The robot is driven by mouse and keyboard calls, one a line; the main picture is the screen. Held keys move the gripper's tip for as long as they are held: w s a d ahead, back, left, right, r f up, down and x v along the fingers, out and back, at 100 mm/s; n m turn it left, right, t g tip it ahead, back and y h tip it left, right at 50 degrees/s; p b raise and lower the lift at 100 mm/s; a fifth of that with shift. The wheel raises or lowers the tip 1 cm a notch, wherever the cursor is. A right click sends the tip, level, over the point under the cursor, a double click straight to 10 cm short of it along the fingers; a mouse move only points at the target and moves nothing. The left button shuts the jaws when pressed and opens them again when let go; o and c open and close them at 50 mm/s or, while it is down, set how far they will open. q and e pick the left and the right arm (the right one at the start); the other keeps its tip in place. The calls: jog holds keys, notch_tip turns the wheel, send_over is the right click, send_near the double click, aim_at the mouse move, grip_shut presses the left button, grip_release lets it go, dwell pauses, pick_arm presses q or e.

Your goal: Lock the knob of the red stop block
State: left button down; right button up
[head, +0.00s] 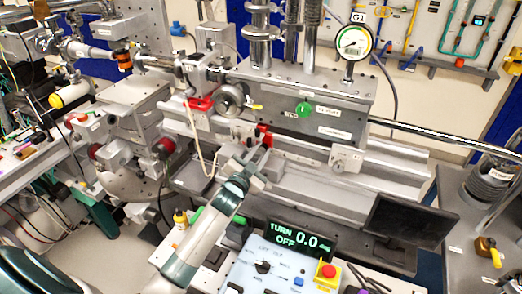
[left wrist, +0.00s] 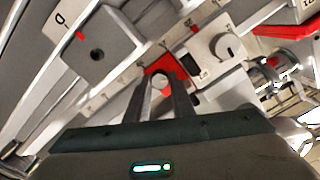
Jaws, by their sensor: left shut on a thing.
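The red stop block (head: 265,134) sits on the grey rail of the bench in the middle of the head view. It also shows in the left wrist view (left wrist: 157,67), just beyond my fingers. My left gripper (head: 262,153) reaches up to the block from below. The fingers hide part of the knob and block, and I cannot read the knob's lock state. My right gripper is not in view.
A grey block with a dark hole (left wrist: 97,53) and a white block with a round knob (left wrist: 226,46) flank the stop block on the rail. A control box (head: 265,268) with a "TURN OFF 0.0" display (head: 300,238) stands below. A dark monitor (head: 410,220) is at right.

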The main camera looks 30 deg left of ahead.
pick_arm(q)
jog(key=m, duration=0.6)
jog(key=shift+d+p, duration=0.1)
jog(key=shift+p, duration=0.25)
jog(key=m, duration=0.5)
jog(key=shift+f+m, duration=0.1)
jog(key=shift+m, duration=0.2)
jog(key=c, duration=1.5)
grip_release()
jog(key=shift+c, duration=0.2)
